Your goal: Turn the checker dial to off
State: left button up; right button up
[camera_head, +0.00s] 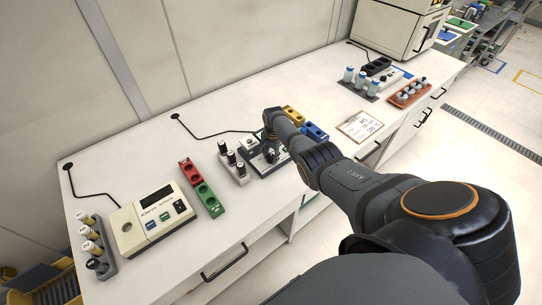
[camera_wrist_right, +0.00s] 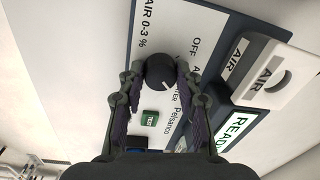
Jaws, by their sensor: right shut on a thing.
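The checker (camera_head: 257,167) is a dark-edged panel device on the white bench, partly hidden by my right arm in the head view. In the right wrist view its pale face (camera_wrist_right: 185,45) carries the words OFF and Petsanco and a green button. The dial (camera_wrist_right: 161,70) is a round black knob with a short white mark on its lower side in the picture, away from OFF. My right gripper (camera_wrist_right: 162,78) is shut on the dial, one finger on each side. It reaches down over the checker in the head view (camera_head: 271,152). My left gripper is not in view.
Small black-capped bottles (camera_head: 232,158) stand just left. Red and green blocks (camera_head: 203,187) and a meter (camera_head: 150,218) sit further left. A clipboard (camera_head: 360,126) lies to the right.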

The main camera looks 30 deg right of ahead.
jog(key=shift+n, duration=0.3)
jog(key=n, duration=0.3)
jog(key=shift+d+n+b, duration=0.1)
jog(key=shift+n+b, duration=0.25)
jog(key=shift+n, duration=0.05)
jog(key=n+b, duration=0.1)
jog(key=n, duration=0.3)
jog(key=shift+n, duration=0.3)
jog(key=n+b, duration=0.1)
jog(key=n, duration=0.3)
jog(key=shift+w+g, duration=0.1)
jog(key=shift+g, duration=0.2)
jog(key=shift+n+b, duration=0.6)
jog(key=shift+n, duration=1.8)
jog(key=o, duration=1.1)
jog(key=shift+o, duration=0.2)
